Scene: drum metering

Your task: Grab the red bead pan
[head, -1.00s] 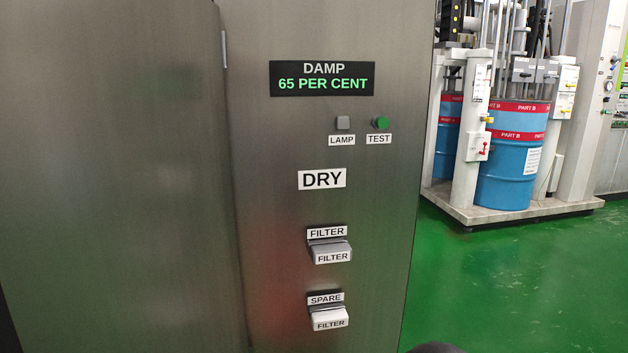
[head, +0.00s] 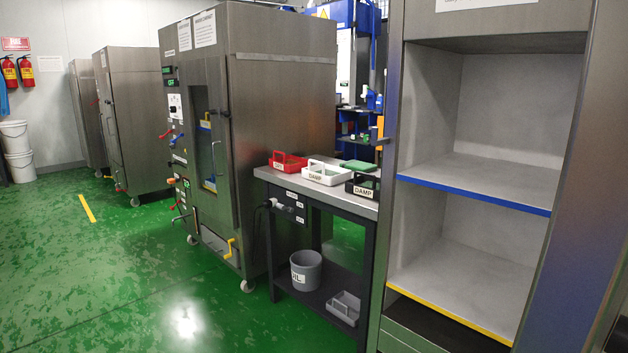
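A red pan (head: 287,161) with a handle stands on the steel top of a dark-framed bench (head: 262,174), at its far left end. A white pan (head: 326,173) and a black pan (head: 362,187) labelled DAMP stand to its right on the same top. The label on the white pan is too small to read with certainty. What lies inside the red pan is too small to tell. My gripper does not show in the head view.
A tall steel cabinet (head: 285,90) with coloured levers stands left of the bench. An open steel cabinet with a blue-edged shelf (head: 475,182) stands to its right. A grey bucket (head: 306,275) sits on the lower shelf. Green floor (head: 130,270) is clear at left.

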